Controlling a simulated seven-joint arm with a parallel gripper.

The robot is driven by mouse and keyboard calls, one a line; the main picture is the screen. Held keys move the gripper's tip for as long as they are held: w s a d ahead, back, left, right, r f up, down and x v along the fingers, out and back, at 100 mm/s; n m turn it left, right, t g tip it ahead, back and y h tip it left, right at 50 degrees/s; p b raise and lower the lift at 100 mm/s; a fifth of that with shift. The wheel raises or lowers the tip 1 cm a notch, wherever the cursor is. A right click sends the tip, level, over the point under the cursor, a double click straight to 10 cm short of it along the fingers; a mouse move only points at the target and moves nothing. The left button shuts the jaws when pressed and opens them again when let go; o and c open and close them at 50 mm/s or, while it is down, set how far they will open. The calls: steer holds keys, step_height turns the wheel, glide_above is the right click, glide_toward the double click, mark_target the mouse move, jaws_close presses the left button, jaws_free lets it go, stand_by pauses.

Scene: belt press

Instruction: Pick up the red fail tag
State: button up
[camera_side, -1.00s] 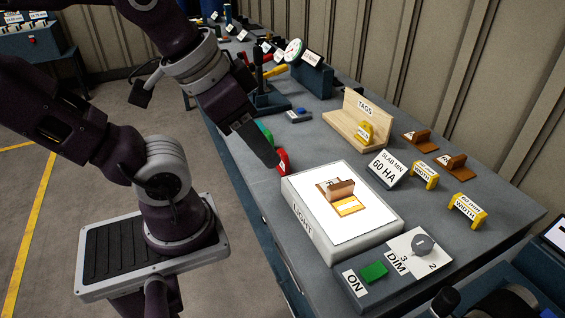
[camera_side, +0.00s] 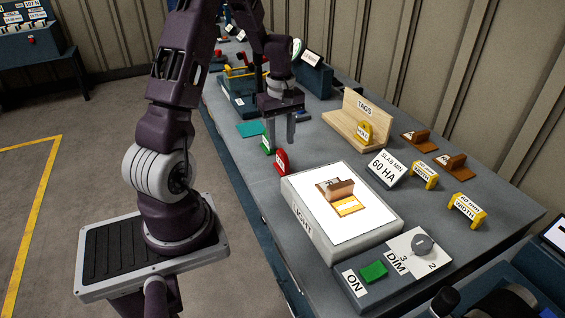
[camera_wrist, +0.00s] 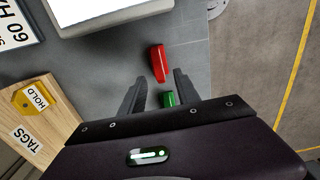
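The red fail tag (camera_side: 282,162) stands on the bench top near its front edge, just behind the light box. In the wrist view the red tag (camera_wrist: 158,63) lies just beyond my fingertips, roughly in line with the gap between them. My gripper (camera_side: 280,144) points down above the bench, with its fingers apart and nothing between them that I can see held. The wrist view also shows my gripper (camera_wrist: 159,76) open. A green tag (camera_side: 266,146) stands behind the red one; in the wrist view it shows between the fingers, partly hidden by my gripper.
The lit light box (camera_side: 309,228) holds brown and yellow pieces. A wooden TAGS holder (camera_side: 345,128) with a yellow HOLD tag (camera_side: 365,131) stands to the right. A SLAB MIN sign (camera_side: 386,169) is nearby. The bench between tags and holder is mostly clear.

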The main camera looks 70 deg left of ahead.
mark_target(283, 151)
steer(key=f, duration=0.5)
steer(key=shift+w+d+f, duration=0.1)
steer(key=shift+d+f, duration=0.05)
steer(key=shift+d, duration=0.15)
jaws_close()
step_height(283, 151, up, 10)
steer(key=shift+r, duration=0.1)
steer(key=shift+a, duration=0.1)
